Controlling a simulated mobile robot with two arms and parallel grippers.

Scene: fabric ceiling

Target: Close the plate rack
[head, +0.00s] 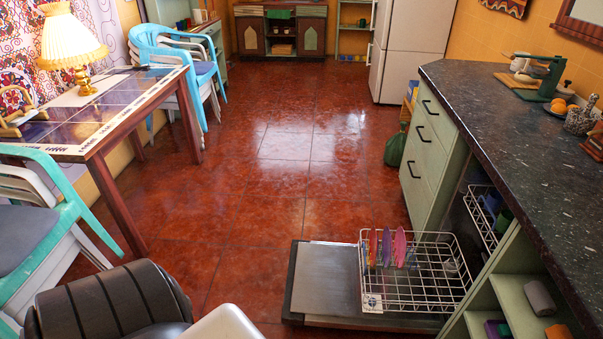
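The plate rack (428,293) is a white wire basket. It is pulled out over the lowered dishwasher door (322,281), at the lower right of the head view. Several coloured plates (387,246), purple, pink and blue among them, stand upright at its left back part. Its right end reaches toward the dishwasher opening under the counter. A second wire rack (482,222) sits higher inside the opening with dark blue and green items in it.
A dark speckled counter (508,143) runs along the right above green drawers (426,150) and open shelves. A tiled table (101,112) with a lamp and stacked plastic chairs (35,235) line the left. The red tiled floor (265,205) between is clear.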

